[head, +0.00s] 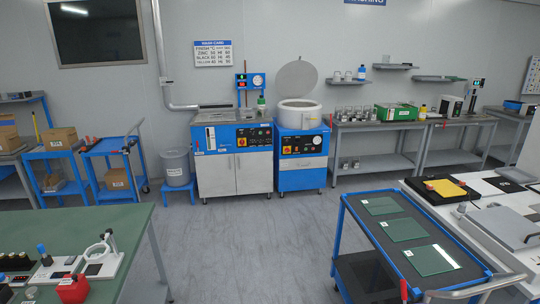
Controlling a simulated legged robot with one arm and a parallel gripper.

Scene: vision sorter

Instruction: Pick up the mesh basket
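I cannot make out a mesh basket for certain. Small grey, wire-like or glass items (353,113) stand on the back right bench (378,125), too small to tell apart. A white round tank (299,115) with its grey lid (296,79) raised sits on a blue cabinet (302,160) at the back wall. The inside of the tank is hidden. My gripper is not in view.
A blue cart (345,228) with glass plates (404,229) stands front right, beside a white table. A green-topped table (130,215) is front left. A grey bin (177,166) and blue trolley (114,150) stand back left. The middle floor is clear.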

